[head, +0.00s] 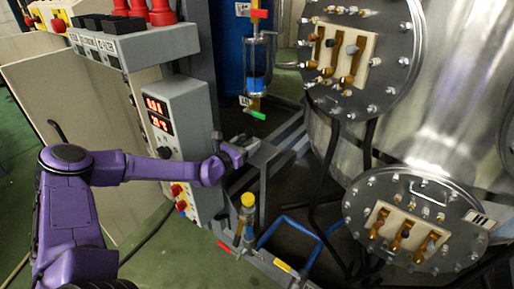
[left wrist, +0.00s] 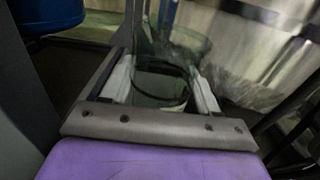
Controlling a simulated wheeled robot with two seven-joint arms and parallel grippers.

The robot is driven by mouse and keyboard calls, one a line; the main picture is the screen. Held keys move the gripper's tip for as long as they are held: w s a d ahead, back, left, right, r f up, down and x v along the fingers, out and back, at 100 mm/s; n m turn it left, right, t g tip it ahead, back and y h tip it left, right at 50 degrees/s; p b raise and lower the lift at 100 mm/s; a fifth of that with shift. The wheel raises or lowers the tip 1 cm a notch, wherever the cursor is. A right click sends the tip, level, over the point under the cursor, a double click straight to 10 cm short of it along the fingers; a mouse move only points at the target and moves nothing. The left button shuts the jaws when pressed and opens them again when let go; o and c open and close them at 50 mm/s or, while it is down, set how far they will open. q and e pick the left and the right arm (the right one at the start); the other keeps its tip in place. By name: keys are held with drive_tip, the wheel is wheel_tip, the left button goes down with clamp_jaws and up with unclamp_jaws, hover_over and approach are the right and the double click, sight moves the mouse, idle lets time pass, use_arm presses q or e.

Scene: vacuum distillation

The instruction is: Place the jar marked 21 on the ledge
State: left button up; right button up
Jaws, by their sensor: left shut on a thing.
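In the left wrist view a clear glass jar (left wrist: 160,84) with a dark rim sits between the two pale fingers of my left gripper (left wrist: 162,92). The gripper is shut on it. No number can be read on the jar from here. In the head view my purple left arm reaches in from the left, and its gripper (head: 246,142) is beside a grey metal frame (head: 264,160), right of the control box. The jar is too small to make out there. I cannot tell which surface is the ledge, or whether the jar touches one. My right gripper is not in view.
A grey control box (head: 186,120) with red digits stands close by my left forearm. A glass vessel (head: 258,62) with a green-handled valve (head: 255,114) hangs above the gripper. A yellow-topped valve (head: 247,202) and blue pipe (head: 290,222) are below. A large steel tank (head: 440,120) fills the right.

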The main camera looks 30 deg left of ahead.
use_arm(q)
drive_tip(key=shift+w+d, duration=0.15)
drive_tip(key=shift+w, duration=1.1)
drive_tip(key=w, duration=0.1)
drive_tip(key=w+f+b, duration=0.1)
drive_tip(key=w, duration=0.1)
drive_tip(key=shift+w+d+f, duration=0.2)
drive_tip(key=shift+w+f, duration=0.05)
drive_tip(key=shift+w, duration=0.1)
drive_tip(key=shift+s+a, duration=0.1)
drive_tip(key=shift+f+b, duration=0.15)
drive_tip(key=shift+b, duration=0.2)
drive_tip(key=o, duration=1.1)
